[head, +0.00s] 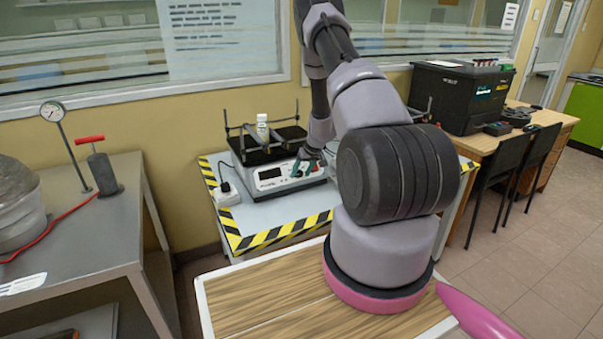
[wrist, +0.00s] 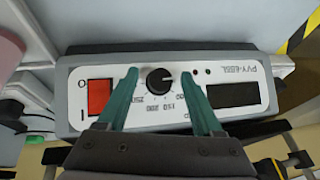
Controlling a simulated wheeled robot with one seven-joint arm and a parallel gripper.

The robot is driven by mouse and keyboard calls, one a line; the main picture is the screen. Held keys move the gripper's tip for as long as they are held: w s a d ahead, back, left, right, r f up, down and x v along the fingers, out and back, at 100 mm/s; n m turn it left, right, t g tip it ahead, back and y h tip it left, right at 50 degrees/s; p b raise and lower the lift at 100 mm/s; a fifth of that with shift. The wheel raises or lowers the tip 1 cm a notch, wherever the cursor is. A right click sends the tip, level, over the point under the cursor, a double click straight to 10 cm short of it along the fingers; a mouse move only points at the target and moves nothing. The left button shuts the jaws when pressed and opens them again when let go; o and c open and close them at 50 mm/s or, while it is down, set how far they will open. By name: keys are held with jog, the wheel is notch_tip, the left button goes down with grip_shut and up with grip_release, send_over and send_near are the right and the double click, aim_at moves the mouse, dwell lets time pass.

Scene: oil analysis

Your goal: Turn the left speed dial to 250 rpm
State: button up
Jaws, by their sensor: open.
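The speed dial (wrist: 160,78) is a round black knob on the light front panel (wrist: 140,122) of the shaker, seen in the wrist view. Printed numbers arc around one side of it, 250 among them, and appear upside down. A pale mark shows on the knob's right side, but its exact setting is hard to read. My gripper (wrist: 160,74) is open, with one green finger on each side of the dial. Gaps show between the fingers and the knob. In the head view my gripper (head: 307,164) is at the front of the shaker (head: 272,180) and covers part of its panel.
A red rocker switch (wrist: 99,97) is left of the dial and a dark display (wrist: 231,95) is right of it. A white bottle (head: 262,124) stands on the shaker's platform. A power strip (head: 226,194) lies left of the shaker. The striped table's front is clear.

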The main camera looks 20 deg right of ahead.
grip_shut()
